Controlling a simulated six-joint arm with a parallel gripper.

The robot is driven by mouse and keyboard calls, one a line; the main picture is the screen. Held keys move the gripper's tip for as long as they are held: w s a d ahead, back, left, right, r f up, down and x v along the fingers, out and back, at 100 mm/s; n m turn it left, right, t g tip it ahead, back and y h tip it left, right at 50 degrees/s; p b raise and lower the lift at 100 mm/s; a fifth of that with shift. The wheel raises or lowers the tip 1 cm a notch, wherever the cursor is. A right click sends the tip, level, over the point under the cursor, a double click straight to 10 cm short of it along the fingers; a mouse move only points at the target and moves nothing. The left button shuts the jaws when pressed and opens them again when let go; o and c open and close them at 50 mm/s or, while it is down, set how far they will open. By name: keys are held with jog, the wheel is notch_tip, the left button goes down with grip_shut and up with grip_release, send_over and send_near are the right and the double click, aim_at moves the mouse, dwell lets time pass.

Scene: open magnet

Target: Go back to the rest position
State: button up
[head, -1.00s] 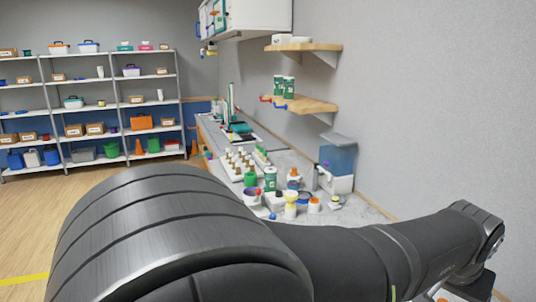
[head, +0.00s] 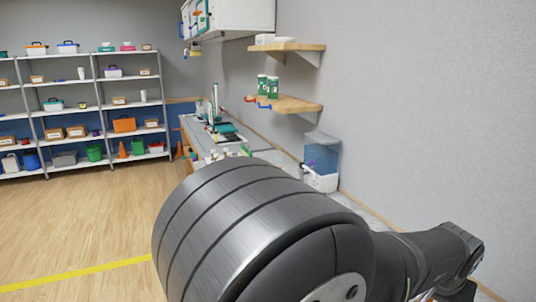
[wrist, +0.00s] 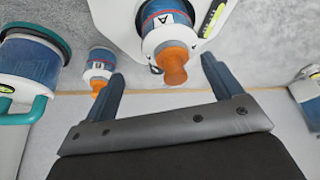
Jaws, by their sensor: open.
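In the wrist view my gripper (wrist: 160,82) is open, with its two blue fingers spread apart and nothing between them. Beyond the fingers is a blue and white bottle with an orange tip and a letter A label (wrist: 168,42), held in a white part. A smaller bottle with an orange tip (wrist: 98,70) is just left of the left finger. In the head view my arm fills the lower right, and my gripper is not visible there.
In the head view a counter (head: 192,135) runs along the right wall, mostly hidden behind my arm. A blue-and-white dispenser (head: 321,162) stands on it. Wooden wall shelves (head: 290,104) hang above. Storage racks (head: 70,110) stand at the far left. The floor (head: 80,220) at left is open.

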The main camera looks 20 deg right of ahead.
jog(key=s+a+r, duration=0.2)
jog(key=s+r, duration=0.4)
jog(key=s, duration=0.3)
jog(key=w+d+f+m, duration=0.1)
jog(key=w+d+f, duration=0.3)
jog(key=w+d, duration=0.4)
jog(key=w+d+f+m+g, duration=0.1)
jog(key=w+d+f, duration=0.4)
jog(key=w+d, duration=0.3)
jog(key=shift+w+m, duration=0.4)
jog(key=shift+w, duration=0.15)
jog(key=s+a+r+n, duration=0.1)
jog(key=s+a+r, duration=0.6)
jog(key=s+a, duration=0.3)
jog(key=s, duration=0.4)
jog(key=shift+a+r+n, duration=0.15)
jog(key=shift+r+n, duration=0.05)
jog(key=shift+n, duration=0.2)
jog(key=shift+w, duration=0.1)
